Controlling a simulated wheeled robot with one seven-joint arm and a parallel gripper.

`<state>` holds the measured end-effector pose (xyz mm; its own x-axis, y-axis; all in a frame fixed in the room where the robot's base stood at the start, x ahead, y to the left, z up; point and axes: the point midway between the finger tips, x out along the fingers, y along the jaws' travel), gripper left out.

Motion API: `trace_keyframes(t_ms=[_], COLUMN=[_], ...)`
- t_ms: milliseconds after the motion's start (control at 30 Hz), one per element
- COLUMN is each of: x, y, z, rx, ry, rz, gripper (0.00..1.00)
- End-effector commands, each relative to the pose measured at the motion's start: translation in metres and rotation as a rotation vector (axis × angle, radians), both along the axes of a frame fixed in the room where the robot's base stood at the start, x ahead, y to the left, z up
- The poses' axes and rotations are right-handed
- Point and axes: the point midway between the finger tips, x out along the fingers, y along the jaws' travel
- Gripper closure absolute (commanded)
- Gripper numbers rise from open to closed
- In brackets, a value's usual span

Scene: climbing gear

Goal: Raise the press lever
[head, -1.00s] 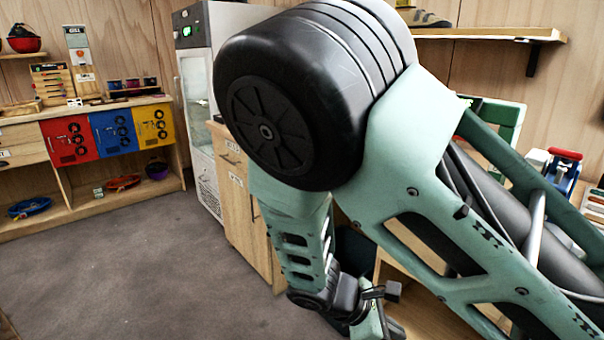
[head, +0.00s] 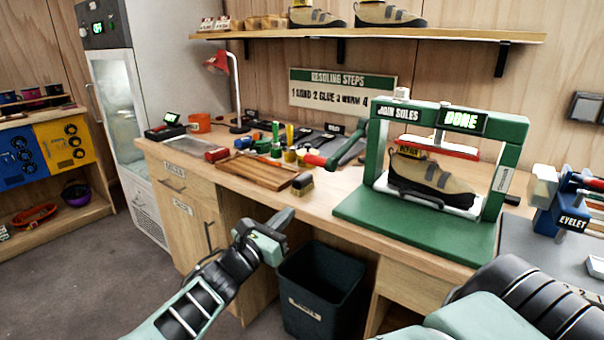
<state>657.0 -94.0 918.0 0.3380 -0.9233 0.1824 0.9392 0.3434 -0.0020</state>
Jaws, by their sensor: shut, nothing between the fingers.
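The press is a green frame (head: 372,150) on a green base (head: 415,232), marked "JOIN SOLES", with a screen reading "DONE". A tan and black shoe (head: 440,178) with a yellow tag stands on its white plate, under a red pad (head: 440,148). The press lever (head: 346,146) is a dark green arm sticking out at the left of the frame. It slopes down toward the front, ending in a red grip (head: 316,160) low over the bench. My gripper (head: 281,222) is shut and empty, in front of the bench and below the lever, apart from it.
The wooden bench (head: 330,195) carries a slatted board (head: 258,170), a brush (head: 302,184) and several small tools left of the lever. A dark bin (head: 320,285) stands under the bench. A blue eyelet tool (head: 568,205) is at right. Open floor lies at left.

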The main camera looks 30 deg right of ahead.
Motion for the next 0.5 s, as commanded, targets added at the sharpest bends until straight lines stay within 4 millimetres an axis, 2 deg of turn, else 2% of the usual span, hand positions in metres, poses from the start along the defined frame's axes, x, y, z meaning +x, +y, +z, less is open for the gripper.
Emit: trace_keyframes(t_ms=[267, 367, 500], x=[0.001, 0.004, 0.011], y=[-0.004, -0.012, -0.035], z=[0.000, 0.003, 0.007], rx=[0.002, 0.001, 0.001], ry=[-0.001, -0.002, -0.002], rz=[-0.003, -0.004, -0.006], gripper=[1.00, 1.00, 1.00])
